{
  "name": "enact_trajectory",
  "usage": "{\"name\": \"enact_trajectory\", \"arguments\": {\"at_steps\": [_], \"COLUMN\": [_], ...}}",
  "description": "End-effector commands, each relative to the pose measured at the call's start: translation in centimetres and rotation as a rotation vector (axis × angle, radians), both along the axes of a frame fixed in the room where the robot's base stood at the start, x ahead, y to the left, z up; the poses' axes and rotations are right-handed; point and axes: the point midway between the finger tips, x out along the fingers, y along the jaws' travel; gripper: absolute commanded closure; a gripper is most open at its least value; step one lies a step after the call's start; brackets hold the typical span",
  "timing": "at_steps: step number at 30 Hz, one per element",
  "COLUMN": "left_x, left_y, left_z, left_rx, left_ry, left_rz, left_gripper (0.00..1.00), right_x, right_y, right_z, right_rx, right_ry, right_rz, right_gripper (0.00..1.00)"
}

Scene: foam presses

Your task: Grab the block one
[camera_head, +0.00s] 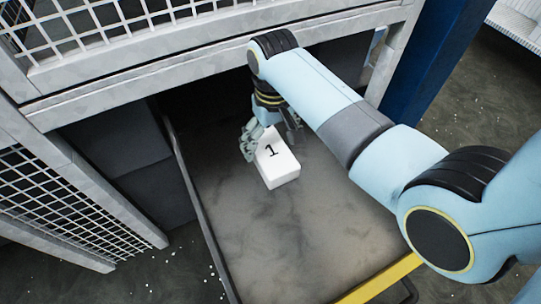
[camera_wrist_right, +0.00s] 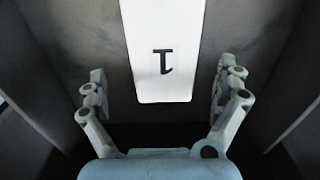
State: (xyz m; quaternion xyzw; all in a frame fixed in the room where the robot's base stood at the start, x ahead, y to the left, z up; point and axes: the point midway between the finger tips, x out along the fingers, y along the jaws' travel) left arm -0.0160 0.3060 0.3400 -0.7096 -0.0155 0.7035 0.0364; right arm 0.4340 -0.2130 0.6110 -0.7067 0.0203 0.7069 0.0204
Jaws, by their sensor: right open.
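Block one, a white block (camera_head: 279,164) marked with a black 1, lies on the grey tray surface (camera_head: 300,240) inside the press opening. My right gripper (camera_head: 272,136) is at the far end of the block in the head view. In the right wrist view the block (camera_wrist_right: 163,50) lies ahead of the open right gripper (camera_wrist_right: 160,92), between the lines of its two fingers. A gap shows between the block and each finger. My left gripper is in neither view.
A grey frame beam (camera_head: 200,65) with white mesh runs above the opening. A mesh panel (camera_head: 65,205) stands at the left and a blue post (camera_head: 425,60) at the right. A yellow bar (camera_head: 378,280) edges the tray's near side. The tray around the block is bare.

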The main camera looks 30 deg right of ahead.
Motion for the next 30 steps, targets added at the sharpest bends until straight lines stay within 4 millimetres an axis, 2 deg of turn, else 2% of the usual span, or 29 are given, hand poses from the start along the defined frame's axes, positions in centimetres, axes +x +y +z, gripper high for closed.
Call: {"name": "enact_trajectory", "arguments": {"at_steps": [9,17,28,30], "left_x": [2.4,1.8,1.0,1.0], "left_y": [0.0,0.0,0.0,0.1], "left_z": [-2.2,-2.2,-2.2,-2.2], "left_rx": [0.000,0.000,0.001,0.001], "left_ry": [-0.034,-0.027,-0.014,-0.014], "left_rz": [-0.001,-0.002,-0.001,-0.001], "left_gripper": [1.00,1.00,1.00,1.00], "right_x": [-0.2,-0.1,-0.2,-0.2], "right_y": [0.5,0.5,0.5,0.5], "right_z": [-4.7,-4.9,-4.9,-4.9], "right_rx": [0.000,0.000,0.000,0.000], "right_ry": [0.004,-0.001,0.000,0.000], "right_rz": [0.000,0.000,0.000,0.000], "right_gripper": [0.00,0.00,0.47,0.50]}}
